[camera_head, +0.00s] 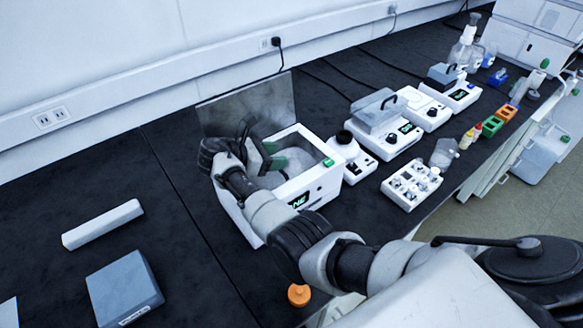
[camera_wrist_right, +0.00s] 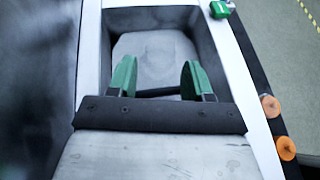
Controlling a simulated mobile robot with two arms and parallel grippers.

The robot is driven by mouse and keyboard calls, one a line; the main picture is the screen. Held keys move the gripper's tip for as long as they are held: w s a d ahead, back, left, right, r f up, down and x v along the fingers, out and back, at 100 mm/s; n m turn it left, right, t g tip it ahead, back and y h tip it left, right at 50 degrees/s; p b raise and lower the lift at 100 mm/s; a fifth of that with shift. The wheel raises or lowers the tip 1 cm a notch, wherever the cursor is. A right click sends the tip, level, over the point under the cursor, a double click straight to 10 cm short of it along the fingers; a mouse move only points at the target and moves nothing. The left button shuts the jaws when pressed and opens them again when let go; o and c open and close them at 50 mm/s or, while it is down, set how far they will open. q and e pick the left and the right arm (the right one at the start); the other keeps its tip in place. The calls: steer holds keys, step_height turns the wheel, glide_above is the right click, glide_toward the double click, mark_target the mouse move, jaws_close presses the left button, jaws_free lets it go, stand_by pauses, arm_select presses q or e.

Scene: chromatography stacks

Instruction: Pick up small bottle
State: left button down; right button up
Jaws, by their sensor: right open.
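My right gripper (camera_head: 272,158) reaches over the open white bath box (camera_head: 318,186) in the head view. In the right wrist view its green fingers (camera_wrist_right: 160,80) are apart with nothing between them, over the box's interior (camera_wrist_right: 153,46). Two round orange tops, an upper one (camera_wrist_right: 270,105) and a lower one (camera_wrist_right: 286,148), lie beside the box at the bench edge. One orange top (camera_head: 299,294) shows in the head view. Small bottles with yellow (camera_head: 466,140) and red (camera_head: 477,130) tops stand farther along. I cannot tell which is the task's small bottle. My left gripper is out of view.
The box's raised lid (camera_head: 248,105) stands behind my right gripper. White instruments (camera_head: 378,130) and a vial rack (camera_head: 411,185) stand to the right. A grey-blue box (camera_head: 124,289) and a white bar (camera_head: 102,225) lie left. Dark bench lies clear between.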

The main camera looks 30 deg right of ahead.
mark_target(291, 155)
steer(key=x, duration=0.3)
steer(key=shift+d+f, duration=0.15)
steer(key=shift+d, duration=0.1)
steer(key=c, duration=0.9)
jaws_close()
steer(key=shift+r, duration=0.2)
